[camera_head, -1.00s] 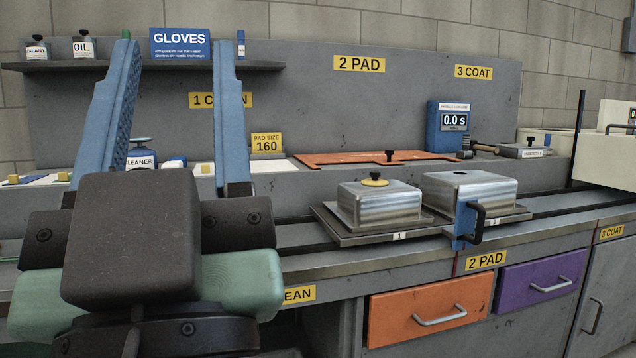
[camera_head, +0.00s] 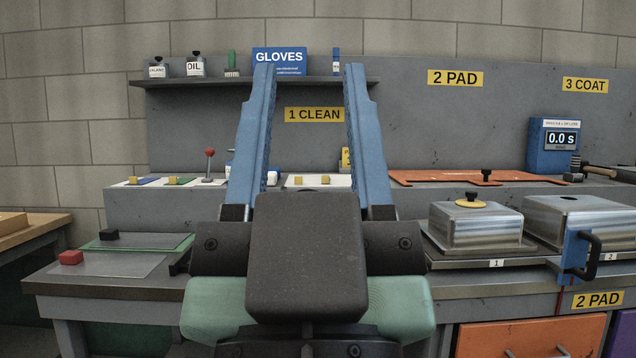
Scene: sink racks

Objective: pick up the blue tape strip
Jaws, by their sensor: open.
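A thin blue strip (camera_head: 142,182) with a small yellow block on it lies on a white sheet at the left end of the raised ledge. It looks like the blue tape strip, though it is small in view. A green strip (camera_head: 181,181) with its own yellow block lies just right of it. My gripper (camera_head: 310,72) points up and forward at the picture's middle, with two long blue fingers apart and nothing between them. The fingers are to the right of the blue strip and apart from it in the picture. They hide part of the ledge behind them.
A red-knobbed lever (camera_head: 209,156) stands right of the strips. Metal boxes (camera_head: 475,225) and a blue upright piece with a black handle (camera_head: 575,255) are at right. A red block (camera_head: 71,257) and a black block (camera_head: 108,234) lie lower left. A shelf (camera_head: 190,83) overhangs behind.

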